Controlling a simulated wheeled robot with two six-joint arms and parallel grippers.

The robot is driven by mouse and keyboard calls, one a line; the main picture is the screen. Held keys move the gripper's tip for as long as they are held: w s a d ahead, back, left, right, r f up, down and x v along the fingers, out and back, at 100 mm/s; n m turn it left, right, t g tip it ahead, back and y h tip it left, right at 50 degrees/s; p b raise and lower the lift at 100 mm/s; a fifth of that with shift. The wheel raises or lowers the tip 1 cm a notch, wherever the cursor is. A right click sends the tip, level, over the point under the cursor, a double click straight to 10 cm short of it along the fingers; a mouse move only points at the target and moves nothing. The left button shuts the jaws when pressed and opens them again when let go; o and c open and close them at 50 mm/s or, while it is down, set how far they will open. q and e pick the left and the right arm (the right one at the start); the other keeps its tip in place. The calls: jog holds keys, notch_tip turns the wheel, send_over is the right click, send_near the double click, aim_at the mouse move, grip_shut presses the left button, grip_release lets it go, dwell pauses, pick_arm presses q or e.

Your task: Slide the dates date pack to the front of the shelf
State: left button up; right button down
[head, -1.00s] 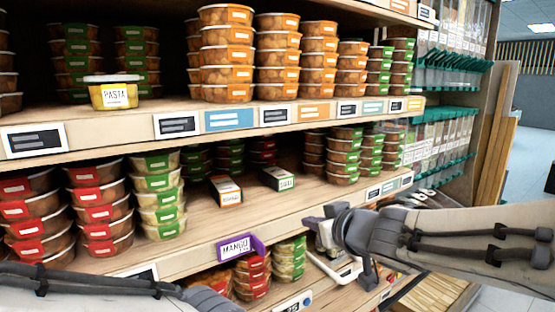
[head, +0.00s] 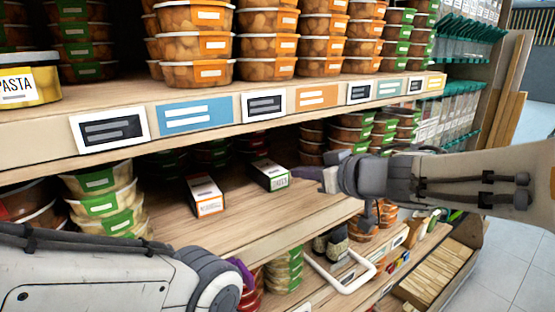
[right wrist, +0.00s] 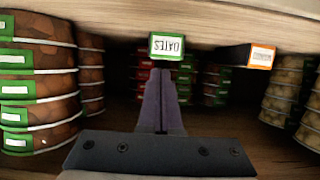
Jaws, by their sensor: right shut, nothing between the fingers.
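My right gripper (head: 310,174) reaches in from the right, just right of the pack. Its purple fingers (right wrist: 160,75) are shut and empty, their tips close to the pack's label end; I cannot tell whether they touch it.
An orange-edged box (head: 205,195) lies left of the dates pack. Green-lidded tubs (head: 105,200) stand at the left and more stacks (head: 350,135) behind the right gripper. The upper shelf edge (head: 310,97) hangs above. Bare shelf lies in front of both boxes.

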aim_at(268, 166)
jog(key=w+a, duration=0.2)
jog(key=w, duration=0.1)
jog(key=w+a, duration=0.2)
jog(key=w, duration=0.1)
jog(key=w+a, duration=0.3)
jog(key=shift+w, duration=0.2)
jog(key=shift+w+f+b, duration=0.1)
jog(key=shift+f+b, duration=0.2)
jog(key=shift+f, duration=0.2)
pick_arm(q)
jog(key=shift+f, duration=0.35)
pick_arm(e)
jog(key=shift+f, duration=0.35)
jog(key=shift+f, duration=0.1)
